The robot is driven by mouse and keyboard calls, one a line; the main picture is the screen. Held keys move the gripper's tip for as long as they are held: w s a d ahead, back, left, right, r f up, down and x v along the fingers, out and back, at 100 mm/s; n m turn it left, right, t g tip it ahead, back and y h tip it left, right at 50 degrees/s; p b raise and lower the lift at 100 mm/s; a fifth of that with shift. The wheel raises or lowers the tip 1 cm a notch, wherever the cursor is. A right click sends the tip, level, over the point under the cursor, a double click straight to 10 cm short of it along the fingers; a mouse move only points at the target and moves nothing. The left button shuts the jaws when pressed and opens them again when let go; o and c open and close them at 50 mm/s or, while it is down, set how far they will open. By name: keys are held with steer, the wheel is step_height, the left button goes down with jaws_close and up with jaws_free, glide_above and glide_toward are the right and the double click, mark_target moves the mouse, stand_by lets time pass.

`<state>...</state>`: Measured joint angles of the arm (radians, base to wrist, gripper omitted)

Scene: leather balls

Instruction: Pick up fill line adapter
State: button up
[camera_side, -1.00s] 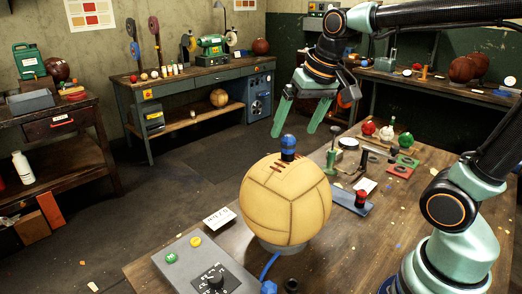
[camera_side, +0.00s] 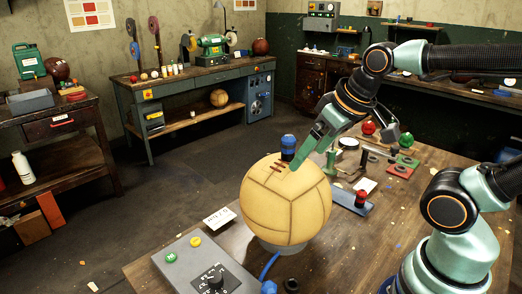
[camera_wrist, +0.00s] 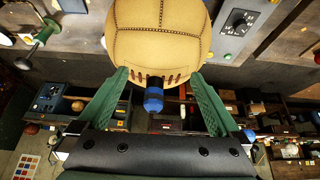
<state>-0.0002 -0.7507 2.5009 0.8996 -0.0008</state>
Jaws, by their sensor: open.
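A blue cylindrical adapter (camera_side: 288,147) with a dark band stands on top of a tan leather ball (camera_side: 285,212), beside its dark lacing. In the wrist view the blue adapter (camera_wrist: 153,98) lies between my two green fingers, with clear space on both sides. My gripper (camera_side: 298,164) is open and empty. Its fingers reach down toward the ball's top from the right, close beside the adapter. In the wrist view my gripper (camera_wrist: 160,76) shows both fingertips apart near the ball (camera_wrist: 158,40). Whether a fingertip touches the ball cannot be told.
The ball rests on a round support on the wooden workbench (camera_side: 345,262). A grey control box (camera_side: 197,270) with buttons and a knob and a white label card (camera_side: 219,218) are in front. Right of the ball are a red-topped part (camera_side: 361,199), small jars and a green hand tool.

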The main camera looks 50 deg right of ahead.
mark_target(289, 136)
steer(key=c, duration=0.4)
steer(key=shift+c, duration=0.2)
steer(key=shift+w+r+m, duration=0.15)
steer(key=shift+r+m, duration=0.15)
steer(key=w+r+m+g, duration=0.1)
steer(key=w+r+m, duration=0.1)
steer(key=r+m, duration=0.1)
steer(key=w+r+m+g, duration=0.1)
steer(key=r+m+g, duration=0.1)
steer(key=m, duration=0.3)
steer(key=w+r+m+g, duration=0.1)
steer(key=w+r+m, duration=0.1)
steer(key=r+m, duration=0.2)
steer(key=shift+w+d+r+m+g, duration=0.3)
steer(key=shift+w+d+m+g, duration=0.1)
steer(key=shift+m, duration=0.2)
steer(key=shift+w+a+f+m+g, duration=0.15)
steer(key=shift+f+m, duration=0.3)
steer(key=shift+f, duration=1.35)
steer(key=shift+d+f+m+g, duration=0.1)
steer(key=shift+f+m, duration=0.3)
steer(key=shift+f, duration=1.4)
steer(key=shift+w+a+f+m+g, duration=0.15)
steer(key=shift+f+m, duration=0.3)
steer(key=shift+f, duration=1.35)
